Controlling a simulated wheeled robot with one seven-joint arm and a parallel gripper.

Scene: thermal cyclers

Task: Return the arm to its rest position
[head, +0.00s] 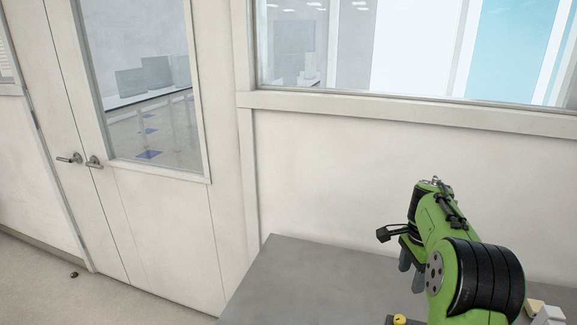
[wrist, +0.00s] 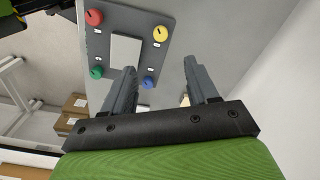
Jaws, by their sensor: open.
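My gripper (head: 411,266) hangs at the end of my green and black arm, above the grey table (head: 300,275) in the head view. In the wrist view my gripper (wrist: 160,66) shows two grey fingers spread apart with nothing between them. Beyond the fingers is a grey panel (wrist: 112,20) with a red knob (wrist: 94,17), a yellow knob (wrist: 160,34), a green knob (wrist: 97,72) and a blue knob (wrist: 148,82). My fingers appear apart from the panel. No thermal cycler can be made out.
A yellow knob (head: 400,319) shows at the head view's bottom edge. Pale blocks (head: 548,314) lie right of my arm. A white wall (head: 330,180) with a window stands behind the table, and a double door (head: 150,220) is at left. Cardboard boxes (wrist: 72,112) show in the wrist view.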

